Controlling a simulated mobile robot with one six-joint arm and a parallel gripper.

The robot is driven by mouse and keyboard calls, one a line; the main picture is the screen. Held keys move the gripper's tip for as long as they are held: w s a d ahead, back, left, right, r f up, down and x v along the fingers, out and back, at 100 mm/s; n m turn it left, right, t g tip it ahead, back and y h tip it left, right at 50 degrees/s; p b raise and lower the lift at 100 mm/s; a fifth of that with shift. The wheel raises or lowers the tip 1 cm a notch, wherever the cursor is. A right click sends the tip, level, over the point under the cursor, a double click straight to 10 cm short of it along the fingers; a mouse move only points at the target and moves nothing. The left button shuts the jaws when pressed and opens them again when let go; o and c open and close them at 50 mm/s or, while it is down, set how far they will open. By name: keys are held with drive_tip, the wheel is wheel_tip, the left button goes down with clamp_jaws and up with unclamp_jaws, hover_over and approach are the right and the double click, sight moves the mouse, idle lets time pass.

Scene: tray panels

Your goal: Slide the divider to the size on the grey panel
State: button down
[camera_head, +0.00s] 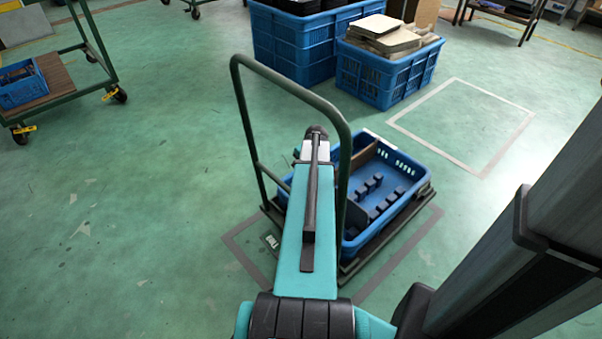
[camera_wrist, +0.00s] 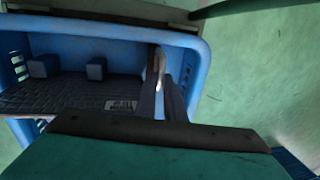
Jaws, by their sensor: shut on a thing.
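The blue tray (camera_head: 405,208) stands on a low trolley, with several dark blue blocks (camera_head: 375,182) on its floor. In the wrist view my gripper (camera_wrist: 163,98) is inside the tray (camera_wrist: 197,70), shut on the divider (camera_wrist: 157,66), which shows nearly edge-on as a thin brownish strip. In the head view my own arm hides the gripper and part of the tray. Two blocks (camera_wrist: 96,69) stand left of the fingers. A small marked label (camera_wrist: 121,105) shows near the fingers; its marks are too small to read.
The trolley's green handle frame (camera_head: 340,120) rises beside my arm. Large blue crates (camera_head: 385,75) stand behind, one heaped with boards. A taped square (camera_head: 465,125) on the floor is empty. Another cart (camera_head: 60,75) stands at the far left. The floor at left is clear.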

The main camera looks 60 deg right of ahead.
drive_tip(key=shift+s, duration=0.1)
drive_tip(key=c, duration=1.8)
unclamp_jaws()
drive_tip(key=shift+c, duration=0.2)
drive_tip(key=shift+r, duration=0.2)
wheel_tip(320, 180, up, 8)
drive_tip(key=s+p, duration=0.1)
drive_tip(key=p, duration=0.5)
drive_tip(key=shift+s+a+f, duration=0.2)
drive_tip(key=shift+a+f, duration=0.05)
